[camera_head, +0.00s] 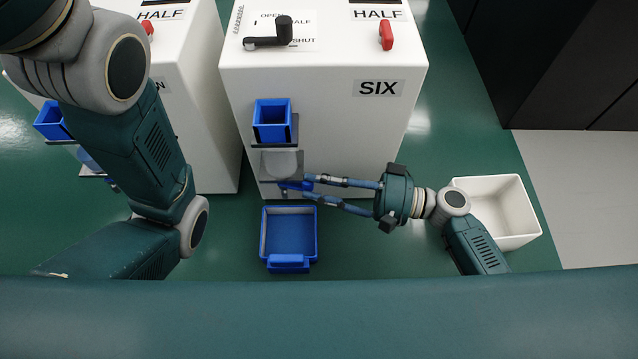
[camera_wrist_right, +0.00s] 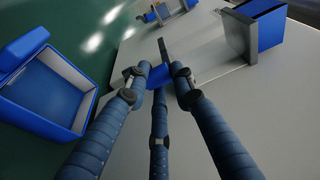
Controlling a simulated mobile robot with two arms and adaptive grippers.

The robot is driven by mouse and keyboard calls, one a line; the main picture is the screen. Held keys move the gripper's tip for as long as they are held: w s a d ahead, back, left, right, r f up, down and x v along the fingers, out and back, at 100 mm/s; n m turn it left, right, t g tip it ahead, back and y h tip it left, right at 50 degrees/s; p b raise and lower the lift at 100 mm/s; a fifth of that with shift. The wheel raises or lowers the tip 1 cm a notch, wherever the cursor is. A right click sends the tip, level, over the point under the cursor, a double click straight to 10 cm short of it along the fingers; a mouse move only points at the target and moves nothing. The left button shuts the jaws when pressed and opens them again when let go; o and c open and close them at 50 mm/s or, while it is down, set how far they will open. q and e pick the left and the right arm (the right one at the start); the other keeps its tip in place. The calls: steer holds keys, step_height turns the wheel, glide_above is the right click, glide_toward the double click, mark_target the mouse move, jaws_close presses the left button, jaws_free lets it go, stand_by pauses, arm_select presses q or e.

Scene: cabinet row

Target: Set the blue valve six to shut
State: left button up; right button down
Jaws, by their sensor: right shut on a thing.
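The white cabinet marked SIX (camera_head: 320,125) stands in the middle of the head view. A blue hopper (camera_head: 272,120) is fixed to its front, with a grey valve body (camera_head: 281,165) below it. My right gripper (camera_head: 304,187) reaches in from the right and is shut on the small blue valve handle (camera_head: 287,185) under that body. The blue handle also shows between the fingertips in the right wrist view (camera_wrist_right: 158,75). The fingers partly hide it, so its exact setting is unclear. My left arm crosses the left of the head view; its gripper is out of view.
A blue bin (camera_head: 288,210) sits on the green floor below the valve. A white bin (camera_head: 525,215) stands at the right, beside my right arm. Cabinet SIX has a black lever (camera_head: 268,41) and red handle (camera_head: 386,36) on top. Another white cabinet (camera_head: 195,60) stands left.

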steer(key=shift+w+d+f+n+g+b, duration=0.15)
steer(key=shift+w+f+n+g+b, duration=0.15)
steer(key=shift+n+g+b, duration=0.5)
steer(key=c, duration=1.4)
jaws_free()
steer(key=shift+o, duration=0.2)
steer(key=shift+r, duration=0.1)
steer(key=s+d, duration=0.1)
steer(key=d, duration=1.1)
steer(key=shift+s, duration=0.2)
